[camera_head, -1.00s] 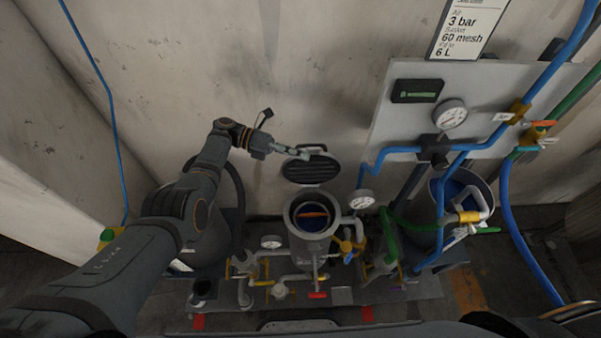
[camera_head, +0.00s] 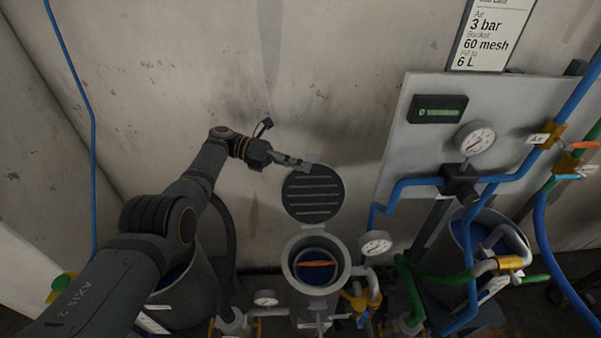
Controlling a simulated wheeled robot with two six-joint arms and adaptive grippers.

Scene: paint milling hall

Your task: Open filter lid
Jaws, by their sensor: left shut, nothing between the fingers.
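The filter lid (camera_head: 313,197) is a dark round disc with ribs on its face. It stands raised behind the filter housing (camera_head: 289,262), its ribbed face toward me. The housing's round mouth is uncovered, with blue and an orange strip (camera_head: 318,264) showing inside. My left gripper (camera_head: 303,165) is shut and empty at the upper left edge of the lid. Whether it touches the lid I cannot tell. My right gripper is not in view.
A gauge (camera_head: 376,244) stands right of the housing, with a small one (camera_head: 265,298) at its lower left. The grey panel (camera_head: 408,165) carries blue pipes and another gauge (camera_head: 475,138). A bucket (camera_head: 477,232) stands at right. The wall above the lid is bare.

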